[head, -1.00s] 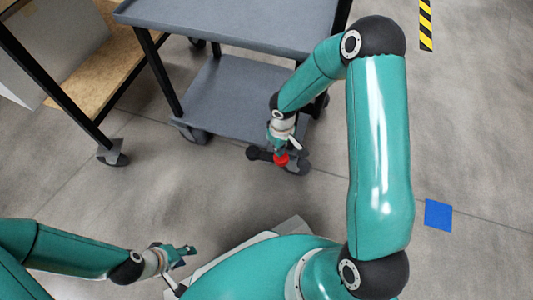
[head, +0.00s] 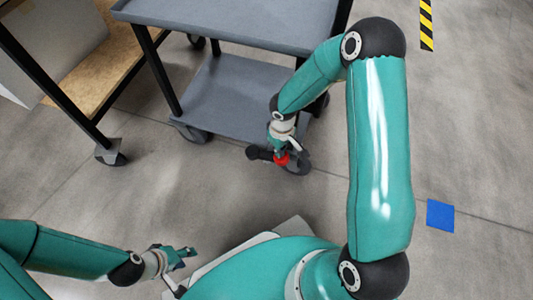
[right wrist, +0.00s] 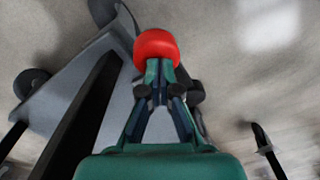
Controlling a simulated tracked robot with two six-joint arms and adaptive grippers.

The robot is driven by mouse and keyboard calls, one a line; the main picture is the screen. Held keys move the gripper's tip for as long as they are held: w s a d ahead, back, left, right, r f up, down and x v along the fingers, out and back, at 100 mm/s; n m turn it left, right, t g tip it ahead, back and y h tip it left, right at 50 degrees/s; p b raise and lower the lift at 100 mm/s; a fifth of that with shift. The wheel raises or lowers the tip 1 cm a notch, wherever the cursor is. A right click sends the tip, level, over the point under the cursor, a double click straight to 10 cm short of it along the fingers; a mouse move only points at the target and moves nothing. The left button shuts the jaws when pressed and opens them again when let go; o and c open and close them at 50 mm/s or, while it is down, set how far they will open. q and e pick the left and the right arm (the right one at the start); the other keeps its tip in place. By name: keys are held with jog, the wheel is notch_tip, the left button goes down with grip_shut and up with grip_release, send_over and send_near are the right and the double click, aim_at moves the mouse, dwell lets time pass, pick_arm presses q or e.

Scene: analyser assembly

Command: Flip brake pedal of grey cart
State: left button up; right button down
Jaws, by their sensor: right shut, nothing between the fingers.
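The grey cart (head: 235,22) stands at the top centre of the head view, with a lower shelf (head: 235,95) and dark casters. The red brake pedal (head: 282,160) is at its near right caster, partly covered by my right gripper. In the right wrist view the pedal (right wrist: 157,47) is a round red pad just beyond my fingertips. My right gripper (right wrist: 159,68) is shut and empty, its tips at the pad's near edge; contact is hard to tell. My left gripper (head: 187,252) is low at the left, away from the cart; its finger opening is too small to judge.
A wooden-shelved rack (head: 110,60) with black legs and casters stands left of the cart. A blue floor square (head: 440,215) and a yellow-black strip (head: 426,25) lie at the right. The floor between the cart and me is free.

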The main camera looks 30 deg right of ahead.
jog(key=shift+f+b, duration=0.85)
jog(key=shift+f, duration=0.05)
dwell(0.3)
jog(key=shift+r+p, duration=2.55)
jog(key=shift+r, duration=1)
